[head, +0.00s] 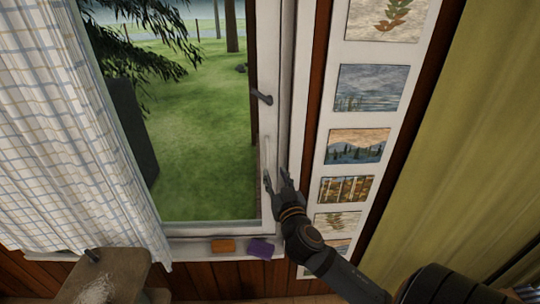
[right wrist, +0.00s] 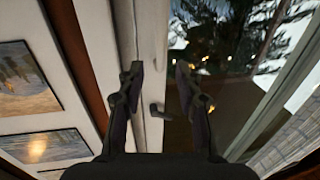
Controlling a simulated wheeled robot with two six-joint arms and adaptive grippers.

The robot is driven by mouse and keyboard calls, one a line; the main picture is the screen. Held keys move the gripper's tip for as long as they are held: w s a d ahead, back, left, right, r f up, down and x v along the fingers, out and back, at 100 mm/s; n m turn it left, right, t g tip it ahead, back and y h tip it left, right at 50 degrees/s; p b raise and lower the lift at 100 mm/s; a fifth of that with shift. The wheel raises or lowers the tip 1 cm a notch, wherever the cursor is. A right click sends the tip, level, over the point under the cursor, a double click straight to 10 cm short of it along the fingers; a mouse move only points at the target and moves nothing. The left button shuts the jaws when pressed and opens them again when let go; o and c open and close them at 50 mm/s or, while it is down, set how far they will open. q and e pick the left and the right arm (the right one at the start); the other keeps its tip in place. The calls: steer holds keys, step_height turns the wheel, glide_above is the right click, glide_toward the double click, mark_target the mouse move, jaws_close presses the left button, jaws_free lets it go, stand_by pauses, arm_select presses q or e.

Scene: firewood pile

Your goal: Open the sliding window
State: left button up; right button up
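The sliding window (head: 195,130) has a white frame and looks out on a lawn with trees. Its dark handle (head: 262,97) sits on the right upright of the frame. In the right wrist view the handle (right wrist: 158,109) shows between the fingers, lower in the picture than their tips. My right gripper (head: 276,171) is open and empty in front of the right upright, below the handle in the head view. Its two fingers stand apart in the right wrist view (right wrist: 157,72). I cannot tell whether a finger touches the frame. My left gripper is not in view.
A checked white curtain (head: 60,120) hangs at the left and a green curtain (head: 460,150) at the right. A strip of pictures (head: 357,146) is on the wall beside the window. Orange (head: 223,246) and purple (head: 261,248) blocks lie on the sill. A brown object (head: 120,272) stands lower left.

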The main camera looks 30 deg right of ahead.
mark_target(268, 158)
steer(key=p+x, duration=0.2)
steer(key=x, duration=0.7)
steer(key=shift+w+p, duration=0.1)
steer(key=shift+p, duration=0.3)
steer(key=shift+w+d+f, duration=0.1)
steer(key=shift+w+d, duration=0.1)
steer(key=shift+w, duration=0.3)
jaws_close()
steer(key=shift+f, duration=0.1)
